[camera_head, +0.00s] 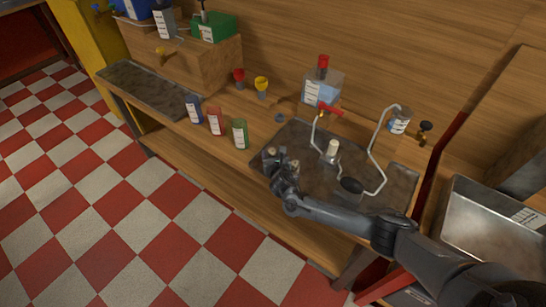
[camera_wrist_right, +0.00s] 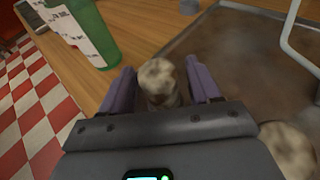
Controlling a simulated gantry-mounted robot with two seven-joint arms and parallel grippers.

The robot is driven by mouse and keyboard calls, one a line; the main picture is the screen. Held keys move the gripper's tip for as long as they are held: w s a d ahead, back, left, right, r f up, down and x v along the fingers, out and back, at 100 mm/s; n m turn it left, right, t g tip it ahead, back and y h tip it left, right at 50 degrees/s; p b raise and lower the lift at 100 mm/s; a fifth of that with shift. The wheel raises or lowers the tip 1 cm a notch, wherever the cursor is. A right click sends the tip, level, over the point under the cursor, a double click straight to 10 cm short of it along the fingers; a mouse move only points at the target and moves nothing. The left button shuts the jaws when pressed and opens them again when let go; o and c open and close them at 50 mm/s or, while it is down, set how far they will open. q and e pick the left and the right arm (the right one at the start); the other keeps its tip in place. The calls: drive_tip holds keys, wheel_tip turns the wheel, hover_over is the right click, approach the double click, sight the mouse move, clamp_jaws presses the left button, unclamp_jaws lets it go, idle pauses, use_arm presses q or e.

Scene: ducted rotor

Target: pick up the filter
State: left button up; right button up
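A pale, mottled cylinder that looks like the filter (camera_wrist_right: 158,84) stands between the fingers of my right gripper (camera_wrist_right: 160,80) in the right wrist view. A narrow gap shows beside it, so the fingers look open around it rather than pressed on it. In the head view my right gripper (camera_head: 278,162) is low at the left edge of the dark tray, with the pale top of the filter (camera_head: 270,152) at its fingers. The filter's lower part is hidden by the gripper. My left gripper is not in view.
Another pale cylinder (camera_head: 332,148) stands on the dark tray (camera_head: 300,135), beside a bent wire frame (camera_head: 376,150). Green (camera_head: 240,134), red (camera_head: 215,122) and blue (camera_head: 194,108) labelled containers stand left of the gripper. A metal bin (camera_head: 480,215) is at right.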

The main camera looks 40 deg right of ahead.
drive_tip(key=c, duration=0.9)
drive_tip(key=shift+r, duration=0.15)
